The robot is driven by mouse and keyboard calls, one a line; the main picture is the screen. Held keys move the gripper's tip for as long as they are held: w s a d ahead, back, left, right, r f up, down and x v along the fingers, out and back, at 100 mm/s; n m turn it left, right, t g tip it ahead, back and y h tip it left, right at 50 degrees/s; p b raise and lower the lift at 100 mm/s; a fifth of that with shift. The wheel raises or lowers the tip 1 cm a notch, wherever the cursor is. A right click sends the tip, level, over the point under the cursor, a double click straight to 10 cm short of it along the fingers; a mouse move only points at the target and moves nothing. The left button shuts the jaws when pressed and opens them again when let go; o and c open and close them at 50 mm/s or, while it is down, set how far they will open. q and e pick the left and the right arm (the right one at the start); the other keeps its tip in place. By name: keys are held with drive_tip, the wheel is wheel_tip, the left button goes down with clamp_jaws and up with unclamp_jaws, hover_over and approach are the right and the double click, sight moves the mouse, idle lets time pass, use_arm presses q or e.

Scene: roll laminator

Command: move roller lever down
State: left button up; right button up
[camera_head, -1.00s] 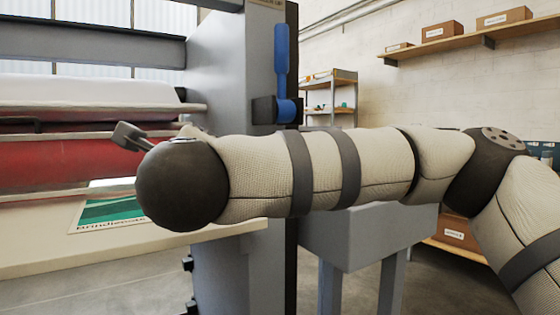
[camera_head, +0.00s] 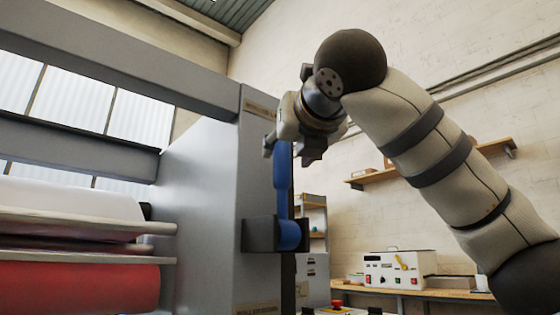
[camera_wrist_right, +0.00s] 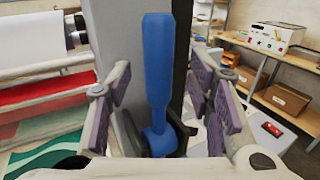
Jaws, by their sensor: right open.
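The blue roller lever (camera_head: 282,178) points upright on the side of the grey laminator, its lower end at a dark bracket (camera_head: 262,235). My right gripper (camera_head: 277,145) is at the lever's upper end in the head view, partly covering its top. In the right wrist view the lever (camera_wrist_right: 158,75) stands upright between the two padded fingers of my open right gripper (camera_wrist_right: 160,105). Gaps show on both sides of the lever, so the fingers look apart from it. My left gripper is not in view.
The laminator body (camera_head: 205,190) is left of the lever, with a white roll (camera_head: 70,200) and red roller (camera_head: 80,285). A bench with a control box (camera_head: 398,268) stands behind at right. A wall shelf (camera_head: 430,165) is farther back.

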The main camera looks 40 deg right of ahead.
sight(284, 156)
drive_tip(key=x, duration=0.4)
drive_tip(key=shift+w+d+p, duration=0.1)
drive_tip(key=shift+w+p, duration=0.15)
drive_tip(key=shift+p, duration=0.15)
clamp_jaws()
